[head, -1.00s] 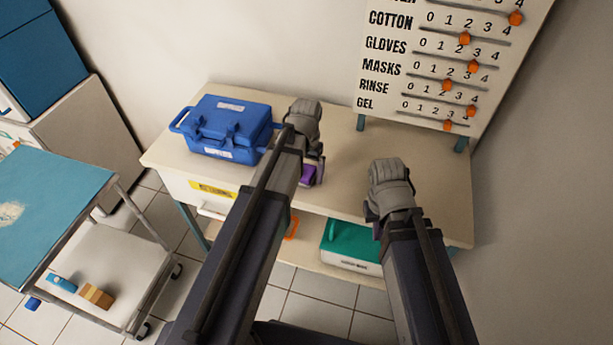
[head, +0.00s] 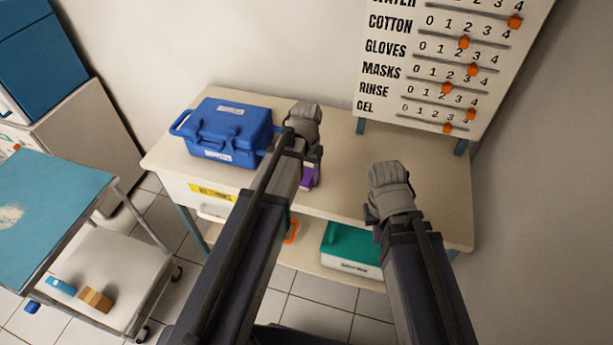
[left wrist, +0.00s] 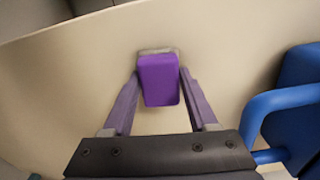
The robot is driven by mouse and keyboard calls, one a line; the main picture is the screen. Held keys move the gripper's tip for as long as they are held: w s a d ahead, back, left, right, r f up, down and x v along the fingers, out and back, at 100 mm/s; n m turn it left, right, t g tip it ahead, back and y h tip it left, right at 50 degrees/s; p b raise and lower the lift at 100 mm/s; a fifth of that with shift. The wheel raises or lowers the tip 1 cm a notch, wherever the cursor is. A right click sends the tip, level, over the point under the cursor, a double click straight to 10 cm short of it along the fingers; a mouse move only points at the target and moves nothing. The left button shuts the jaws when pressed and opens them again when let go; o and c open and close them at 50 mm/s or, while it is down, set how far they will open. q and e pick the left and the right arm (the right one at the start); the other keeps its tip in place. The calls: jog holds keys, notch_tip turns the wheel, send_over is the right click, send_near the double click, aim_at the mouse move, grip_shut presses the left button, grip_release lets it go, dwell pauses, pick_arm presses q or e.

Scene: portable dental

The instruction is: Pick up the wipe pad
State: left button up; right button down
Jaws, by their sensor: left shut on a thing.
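The wipe pad appears to be the purple block (left wrist: 159,80), seen between the fingers of my left gripper (left wrist: 157,88) in the left wrist view. A pale grey edge shows at its far end, against the beige tabletop. In the head view the purple block (head: 308,178) shows just beside my left wrist, over the table right of the blue case. My left gripper is shut on it; its fingers are mostly hidden by my arm in the head view. My right gripper (head: 373,214) is over the table's right part, its fingers mostly hidden.
The blue case (head: 222,128) stands close left of my left gripper; its handle (left wrist: 262,112) shows in the left wrist view. A green-lidded box (head: 352,240) sits on the lower shelf. A slider board (head: 440,60) stands behind. The tabletop's right side is clear.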

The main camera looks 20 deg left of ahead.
aim_at(306, 174)
pick_arm(q)
notch_tip(306, 174, up, 10)
jog(key=p, duration=1)
jog(key=o, duration=0.8)
jog(key=c, duration=0.7)
jog(key=shift+o, duration=0.2)
jog(key=shift+a, duration=0.1)
